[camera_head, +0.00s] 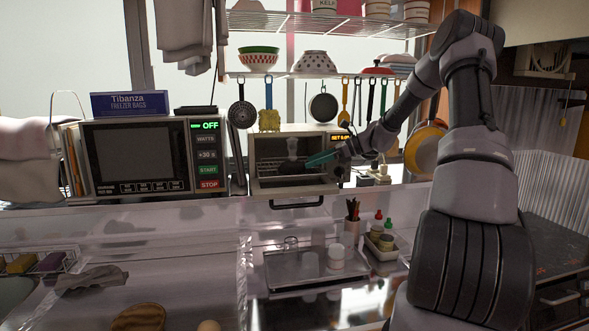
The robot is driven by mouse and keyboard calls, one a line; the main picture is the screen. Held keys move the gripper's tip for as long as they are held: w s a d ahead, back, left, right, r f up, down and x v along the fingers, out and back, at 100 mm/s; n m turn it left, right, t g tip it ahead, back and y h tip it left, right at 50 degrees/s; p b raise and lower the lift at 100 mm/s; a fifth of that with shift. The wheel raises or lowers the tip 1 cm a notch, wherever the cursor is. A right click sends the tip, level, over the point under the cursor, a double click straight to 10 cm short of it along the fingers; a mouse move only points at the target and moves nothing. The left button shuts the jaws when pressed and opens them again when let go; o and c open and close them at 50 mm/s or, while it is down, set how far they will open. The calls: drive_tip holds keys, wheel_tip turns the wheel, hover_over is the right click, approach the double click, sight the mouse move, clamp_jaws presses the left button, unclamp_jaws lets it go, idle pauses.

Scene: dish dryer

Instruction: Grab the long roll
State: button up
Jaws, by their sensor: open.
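I cannot pick out the long roll for certain. A dark, low shape (291,167) lies inside the small oven (295,188) at the back centre, but it is too small and dim to name. My gripper (318,159), with teal fingers, is at the oven's front opening, pointing left, close to that shape. It is open, and I see nothing held in it. Whether it touches the shape cannot be told. A brown rounded item (138,318), perhaps bread, is cut off by the bottom left edge.
A microwave (140,158) stands left of the oven. Utensils and a pan (323,106) hang above it from a shelf. A metal tray (290,268) and a condiment caddy (385,243) are in front. My arm blocks much of the right side.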

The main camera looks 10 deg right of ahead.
sight(302, 164)
drive_tip(key=x, duration=0.6)
drive_tip(key=shift+s+a+r, duration=0.1)
drive_tip(key=shift+s+a, duration=0.1)
drive_tip(key=shift+a, duration=0.25)
drive_tip(key=c, duration=1.4)
